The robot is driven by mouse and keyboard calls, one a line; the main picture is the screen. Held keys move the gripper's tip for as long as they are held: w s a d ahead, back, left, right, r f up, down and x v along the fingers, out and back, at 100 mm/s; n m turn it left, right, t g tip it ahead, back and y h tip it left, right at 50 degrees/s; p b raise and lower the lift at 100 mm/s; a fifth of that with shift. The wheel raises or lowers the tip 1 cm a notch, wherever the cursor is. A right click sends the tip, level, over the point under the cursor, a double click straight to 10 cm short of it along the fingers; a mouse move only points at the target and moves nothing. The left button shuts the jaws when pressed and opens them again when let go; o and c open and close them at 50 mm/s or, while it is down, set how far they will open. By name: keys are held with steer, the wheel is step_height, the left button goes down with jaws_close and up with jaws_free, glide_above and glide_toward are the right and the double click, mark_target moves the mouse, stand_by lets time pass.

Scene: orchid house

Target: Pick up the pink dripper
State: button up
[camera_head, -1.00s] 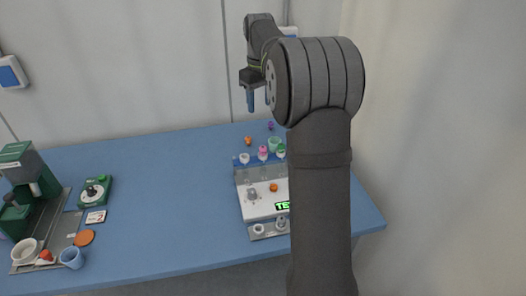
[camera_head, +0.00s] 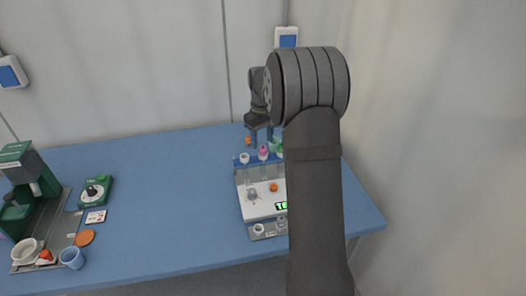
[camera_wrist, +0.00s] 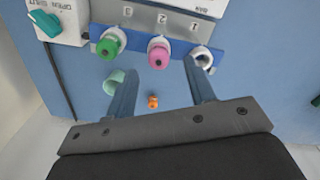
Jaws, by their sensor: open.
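The pink dripper (camera_head: 263,154) sits in the middle of a row at the back edge of a white device on the blue table. In the wrist view the pink dripper (camera_wrist: 158,54) is at the place marked 2, between a green-topped one (camera_wrist: 110,42) and a white ring (camera_wrist: 203,57). My gripper (camera_head: 262,138) is just behind and above the row. In the wrist view the fingers of my gripper (camera_wrist: 159,70) are spread apart, one to each side of the pink dripper's line, with nothing held between them. Whether the tips are level with it, I cannot tell.
A mint cup (camera_wrist: 114,80) and a small orange object (camera_wrist: 153,101) lie near the fingers. A box with a teal knob (camera_wrist: 45,20) is close by in the wrist view. A green machine (camera_head: 30,178) and a blue cup (camera_head: 71,258) stand at left. The table's middle is clear.

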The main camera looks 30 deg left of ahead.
mark_target(263, 147)
step_height(263, 147, down, 3)
steer(key=shift+d+f, duration=0.1)
steer(key=shift+c, duration=0.4)
steer(key=shift+w, duration=0.1)
steer(key=c, duration=1)
